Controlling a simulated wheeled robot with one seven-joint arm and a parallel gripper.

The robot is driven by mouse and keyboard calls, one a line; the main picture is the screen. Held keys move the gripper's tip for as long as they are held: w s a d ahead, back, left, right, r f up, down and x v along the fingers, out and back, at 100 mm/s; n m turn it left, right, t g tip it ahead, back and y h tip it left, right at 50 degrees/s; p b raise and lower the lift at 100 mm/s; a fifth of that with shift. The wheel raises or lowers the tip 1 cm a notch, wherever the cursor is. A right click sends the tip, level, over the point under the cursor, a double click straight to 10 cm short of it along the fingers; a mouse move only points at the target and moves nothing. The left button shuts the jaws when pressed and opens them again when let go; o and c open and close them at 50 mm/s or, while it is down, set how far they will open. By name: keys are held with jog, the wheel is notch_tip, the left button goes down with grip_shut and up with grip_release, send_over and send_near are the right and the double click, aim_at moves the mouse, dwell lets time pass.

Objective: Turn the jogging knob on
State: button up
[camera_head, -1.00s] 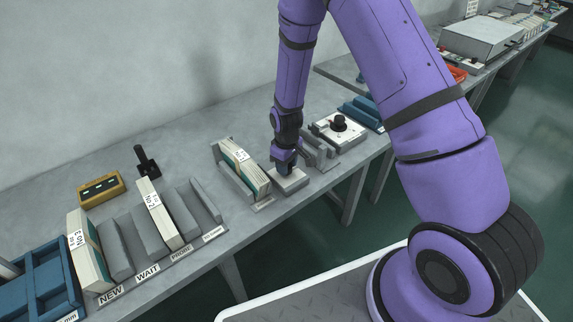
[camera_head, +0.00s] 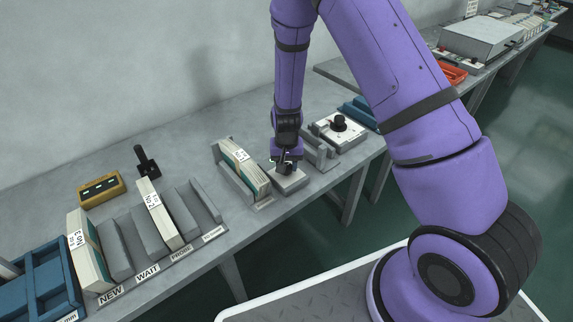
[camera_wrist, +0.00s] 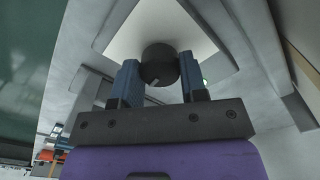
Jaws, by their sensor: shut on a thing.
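A round black knob (camera_wrist: 158,66) stands on a pale square box, with a light pointer mark on its near side. My gripper (camera_wrist: 160,82) is shut on this knob, one blue finger on each side of it in the wrist view. In the head view my gripper (camera_head: 286,168) points down at the small light box (camera_head: 291,181) on the bench. There the knob is mostly hidden by the gripper.
A white box with another black knob (camera_head: 339,123) stands to the right, past a grey slotted holder (camera_head: 318,150). A holder with upright booklets (camera_head: 245,165) stands close on the left. Farther left are a labelled rack (camera_head: 150,240), a yellow box (camera_head: 101,188) and a blue tray (camera_head: 35,285).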

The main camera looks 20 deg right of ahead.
jog(key=shift+m, duration=0.9)
jog(key=o, duration=0.9)
jog(key=shift+r, duration=0.1)
notch_tip(320, 180, up, 11)
jog(key=shift+f, duration=0.2)
